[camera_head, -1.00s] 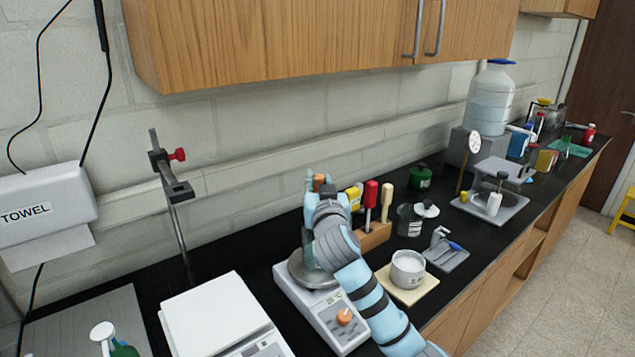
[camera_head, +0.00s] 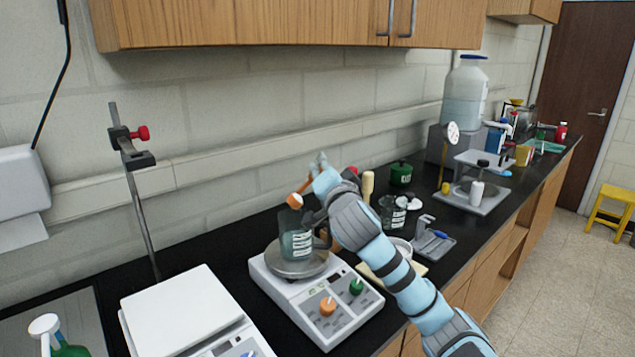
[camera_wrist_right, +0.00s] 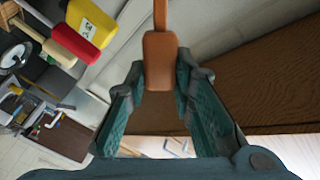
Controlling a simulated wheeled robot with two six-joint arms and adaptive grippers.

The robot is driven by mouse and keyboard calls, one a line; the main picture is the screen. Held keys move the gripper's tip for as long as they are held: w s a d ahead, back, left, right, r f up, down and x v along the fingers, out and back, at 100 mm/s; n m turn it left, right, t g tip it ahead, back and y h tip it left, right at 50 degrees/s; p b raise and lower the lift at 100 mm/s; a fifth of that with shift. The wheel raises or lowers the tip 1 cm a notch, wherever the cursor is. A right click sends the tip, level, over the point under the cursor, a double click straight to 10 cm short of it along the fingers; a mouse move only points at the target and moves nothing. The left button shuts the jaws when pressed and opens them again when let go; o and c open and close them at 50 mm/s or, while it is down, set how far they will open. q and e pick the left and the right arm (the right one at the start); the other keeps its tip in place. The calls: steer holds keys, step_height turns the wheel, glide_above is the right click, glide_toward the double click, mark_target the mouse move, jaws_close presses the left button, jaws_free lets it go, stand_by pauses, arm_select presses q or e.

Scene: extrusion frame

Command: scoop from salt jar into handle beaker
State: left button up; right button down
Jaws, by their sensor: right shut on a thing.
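My right gripper (camera_head: 318,175) is shut on an orange-brown scoop (camera_head: 296,200). In the right wrist view, the scoop's broad handle (camera_wrist_right: 159,62) sits between the fingers, and a narrower shaft runs out of the top of the picture. In the head view the scoop's orange end tilts down to the left, above the handle beaker (camera_head: 296,240). That clear, labelled beaker stands upright on the round plate of a hotplate. A clear labelled jar (camera_head: 391,214), likely the salt jar, stands right of my arm; I cannot read its label. My left gripper is out of view.
The hotplate (camera_head: 325,312) has orange and green knobs. A white balance (camera_head: 185,308) and a clamp stand (camera_head: 135,180) are to its left. A partly hidden white bowl (camera_head: 402,246), a small tool tray (camera_head: 434,243) and a green jar (camera_head: 401,174) lie to the right.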

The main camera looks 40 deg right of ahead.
steer(key=shift+s+d+f+m+b, duration=0.3)
steer(key=shift+f+m+b, duration=0.35)
steer(key=shift+m+b, duration=0.8)
steer(key=shift+s+d+f+m+b, duration=0.15)
steer(key=shift+d+f+m+b, duration=0.45)
steer(key=shift+b, duration=1.55)
steer(key=shift+s+d+f+m+b, duration=0.2)
steer(key=shift+f+m+b, duration=0.5)
steer(key=shift+m+b, duration=0.85)
steer(key=shift+n, duration=0.3)
steer(key=w+a+r+n+p, duration=0.1)
steer(key=a+r+n+p, duration=0.1)
steer(key=n+p, duration=0.3)
steer(key=w+a+r+n+p, duration=0.2)
steer(key=n+p, duration=0.3)
steer(key=p, duration=0.6)
steer(key=w+a+r+n+p, duration=0.1)
steer(key=a+r+n+p, duration=0.2)
steer(key=p, duration=0.5)
steer(key=shift+w+a+r+n, duration=0.15)
steer(key=shift+w+a+n, duration=0.1)
steer(key=shift+n, duration=0.45)
steer(key=shift+w+a+r+n, duration=0.1)
steer(key=shift+a+n, duration=0.15)
steer(key=shift+n, duration=0.45)
steer(key=shift+d+r+b, duration=0.1)
steer(key=shift+r+b, duration=0.25)
steer(key=shift+r, duration=1.25)
steer(key=shift+r, duration=0.1)
